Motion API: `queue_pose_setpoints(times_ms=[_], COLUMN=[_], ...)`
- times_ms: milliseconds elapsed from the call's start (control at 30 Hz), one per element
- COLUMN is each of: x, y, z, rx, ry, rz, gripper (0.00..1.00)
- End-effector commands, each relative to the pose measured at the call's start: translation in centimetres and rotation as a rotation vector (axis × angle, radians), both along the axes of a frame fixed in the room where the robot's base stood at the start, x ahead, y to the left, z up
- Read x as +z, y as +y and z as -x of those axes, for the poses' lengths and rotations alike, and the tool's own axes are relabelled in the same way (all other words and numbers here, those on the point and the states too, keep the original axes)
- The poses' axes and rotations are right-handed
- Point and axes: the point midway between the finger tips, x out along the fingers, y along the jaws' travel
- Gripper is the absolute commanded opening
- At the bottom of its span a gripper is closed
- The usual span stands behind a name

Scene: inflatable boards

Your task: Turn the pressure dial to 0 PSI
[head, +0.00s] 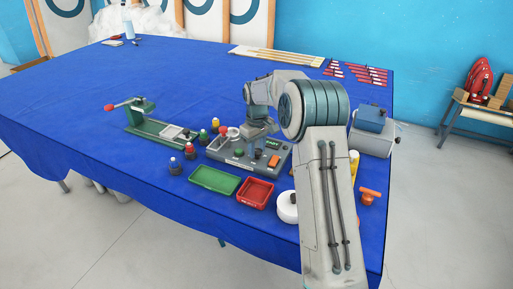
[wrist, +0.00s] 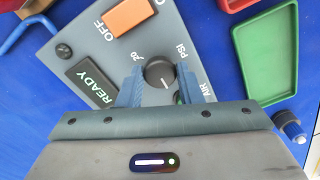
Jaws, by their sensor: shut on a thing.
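The pressure dial (wrist: 158,71) is a small round black knob with a white pointer line. It sits on the grey control panel (wrist: 190,30), between the printed "20" and "PSI". My gripper (wrist: 160,78) has a blue finger on each side of the dial and is shut on it. The pointer line slants toward the lower right in the wrist view. In the head view my gripper (head: 260,140) is down over the panel (head: 226,150), and the arm hides the dial. The 0 mark is not readable.
The panel also bears an orange OFF switch (wrist: 128,15) and a READY display (wrist: 90,80). A green tray (head: 214,180) and a red tray (head: 255,193) lie in front.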

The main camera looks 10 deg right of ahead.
Motion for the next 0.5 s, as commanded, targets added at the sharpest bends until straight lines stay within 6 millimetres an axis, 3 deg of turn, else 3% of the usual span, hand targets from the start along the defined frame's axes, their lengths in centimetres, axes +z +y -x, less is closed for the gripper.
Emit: queue_pose_setpoints(times_ms=[500], x=[0.52], y=[0.01], z=[-0.39], rx=[0.051], ry=[-0.017], rz=[-0.001], gripper=[0.10])
